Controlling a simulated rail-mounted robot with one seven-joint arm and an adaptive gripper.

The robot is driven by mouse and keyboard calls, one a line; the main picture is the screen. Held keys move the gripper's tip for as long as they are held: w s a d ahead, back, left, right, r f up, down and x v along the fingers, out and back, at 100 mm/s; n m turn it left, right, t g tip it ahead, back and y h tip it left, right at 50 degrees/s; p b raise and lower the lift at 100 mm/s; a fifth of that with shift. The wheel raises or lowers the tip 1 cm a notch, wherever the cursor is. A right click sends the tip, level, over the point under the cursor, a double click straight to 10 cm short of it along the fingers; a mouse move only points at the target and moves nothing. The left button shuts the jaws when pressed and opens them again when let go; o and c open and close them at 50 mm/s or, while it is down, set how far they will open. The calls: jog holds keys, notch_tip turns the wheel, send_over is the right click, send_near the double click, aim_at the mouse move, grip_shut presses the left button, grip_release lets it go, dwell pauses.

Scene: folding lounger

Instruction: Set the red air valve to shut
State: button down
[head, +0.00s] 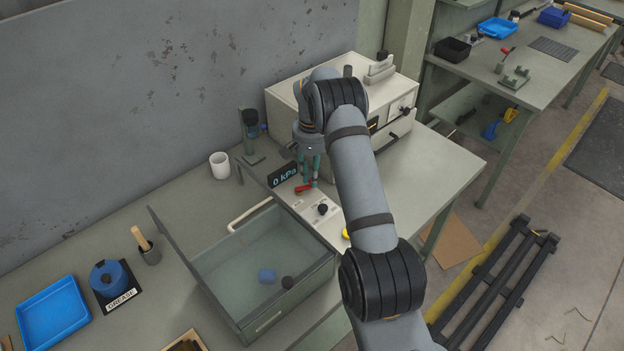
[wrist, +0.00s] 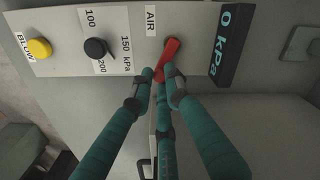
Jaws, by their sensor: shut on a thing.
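The red air valve (head: 303,188) is a small lever on the pale control panel (head: 335,222). In the wrist view the red lever (wrist: 170,48) lies beside the AIR label, slanting up and to the right. My gripper (head: 312,180) reaches down to it with teal fingers. In the wrist view the fingertips of my gripper (wrist: 161,80) are shut on the lever's lower part, which they partly hide. The black display (wrist: 230,45) beside it reads 0 kPa.
A black pressure knob (wrist: 96,48) and a yellow BLOW button (wrist: 39,49) share the panel. A clear-walled open bin (head: 240,262) stands just in front. A pale cabinet (head: 285,105) stands close behind my gripper. A white cup (head: 220,166) is to the left.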

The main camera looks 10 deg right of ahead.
jog(key=shift+w+a+n, duration=0.1)
jog(key=shift+w+n, duration=0.35)
jog(key=shift+n, duration=0.8)
jog(key=shift+w+a+n, duration=0.1)
jog(key=shift+w+n, duration=0.35)
jog(key=shift+n, duration=0.8)
jog(key=c, duration=1.7)
grip_release()
notch_tip(320, 180, up, 12)
jog(key=shift+r, duration=0.1)
